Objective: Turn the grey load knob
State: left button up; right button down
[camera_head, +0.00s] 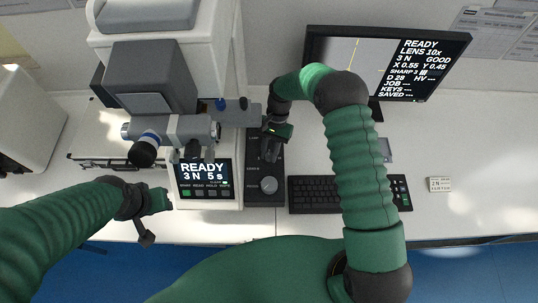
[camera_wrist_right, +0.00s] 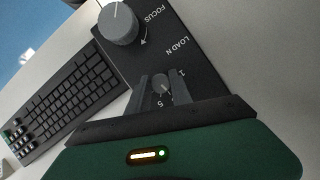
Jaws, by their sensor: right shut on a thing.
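The small grey load knob (camera_wrist_right: 161,84) sits on the black control panel beside the label LOAD N, with the marks 1 and 5 near it. My right gripper (camera_wrist_right: 160,88) is shut on this knob, one finger on each side. In the head view my right gripper (camera_head: 272,152) reaches down over the upper part of the panel (camera_head: 252,196) and hides the load knob. My left gripper (camera_head: 147,232) is at the lower left, near the bench's front edge and away from the knob; its jaws are unclear. The tester's display (camera_head: 204,179) reads READY, 3 N, 5 s.
The larger focus knob (camera_head: 268,185) is on the same panel, nearer the front; it also shows in the wrist view (camera_wrist_right: 118,24). A black keyboard (camera_head: 316,194) lies right of the panel. The tester's turret (camera_head: 172,130) stands left. A monitor (camera_head: 386,62) is behind my right arm.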

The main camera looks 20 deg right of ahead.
jog(key=n, duration=0.1)
jog(key=n+h+b, duration=0.1)
jog(key=n, duration=0.1)
jog(key=shift+w+d, duration=0.1)
jog(key=shift+w, duration=0.25)
jog(key=shift+r+n+g+h+b, duration=0.1)
jog(key=shift+n+g+h+b, duration=0.35)
jog(key=shift+n, duration=0.85)
jog(key=c, duration=1.5)
grip_release()
jog(key=o, duration=0.4)
jog(key=shift+w, duration=0.1)
jog(key=shift+c, duration=0.2)
